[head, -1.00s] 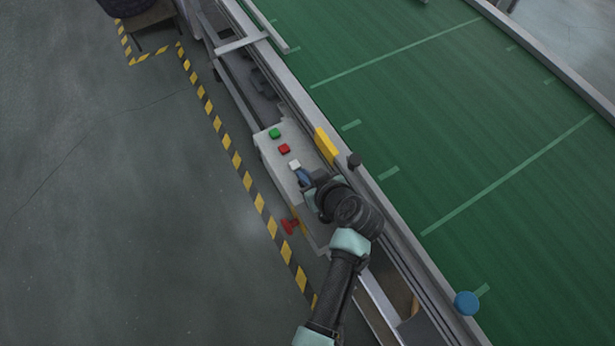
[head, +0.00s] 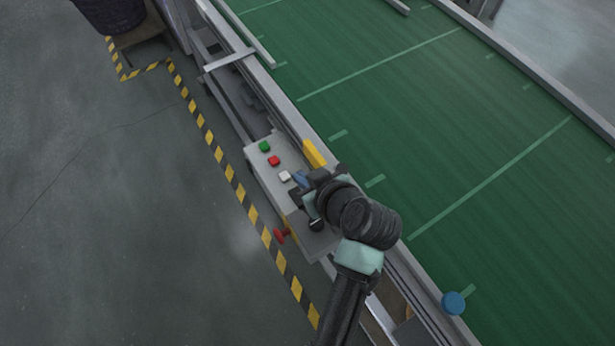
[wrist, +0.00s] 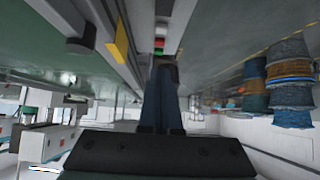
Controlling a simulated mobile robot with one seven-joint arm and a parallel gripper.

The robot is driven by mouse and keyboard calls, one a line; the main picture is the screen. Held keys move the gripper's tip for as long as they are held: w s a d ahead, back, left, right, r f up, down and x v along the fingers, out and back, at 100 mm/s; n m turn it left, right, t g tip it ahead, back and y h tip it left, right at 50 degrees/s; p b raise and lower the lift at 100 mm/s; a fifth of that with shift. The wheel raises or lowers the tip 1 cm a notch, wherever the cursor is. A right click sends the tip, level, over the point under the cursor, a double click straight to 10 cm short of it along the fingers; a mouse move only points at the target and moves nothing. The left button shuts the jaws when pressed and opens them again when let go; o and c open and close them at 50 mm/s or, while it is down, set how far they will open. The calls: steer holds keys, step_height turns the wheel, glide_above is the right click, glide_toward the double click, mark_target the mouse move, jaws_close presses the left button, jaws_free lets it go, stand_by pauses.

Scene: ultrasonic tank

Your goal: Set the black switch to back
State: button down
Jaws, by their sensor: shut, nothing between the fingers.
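A pale control box (head: 262,183) sits along the conveyor's left side, with green, red and white buttons on top. My gripper (head: 299,178) is over this box, its blue fingers just right of the white button. In the wrist view my gripper (wrist: 165,66) shows its two fingers close together and empty, with the buttons beyond the tips. I cannot clearly pick out the black switch. Dark shapes around my gripper in the head view cannot be told apart from my arm, and my fingers and arm cover part of the box. Contact with the box cannot be told.
A yellow block (head: 314,153) stands on the rail beside the box. A blue knob (head: 453,302) is on the rail at lower right. The green belt (head: 430,120) is mostly bare.

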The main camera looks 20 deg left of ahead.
steer(key=shift+v, duration=1.4)
steer(key=shift+a+r, duration=0.1)
steer(key=shift+r, duration=0.1)
steer(key=shift+w, duration=0.1)
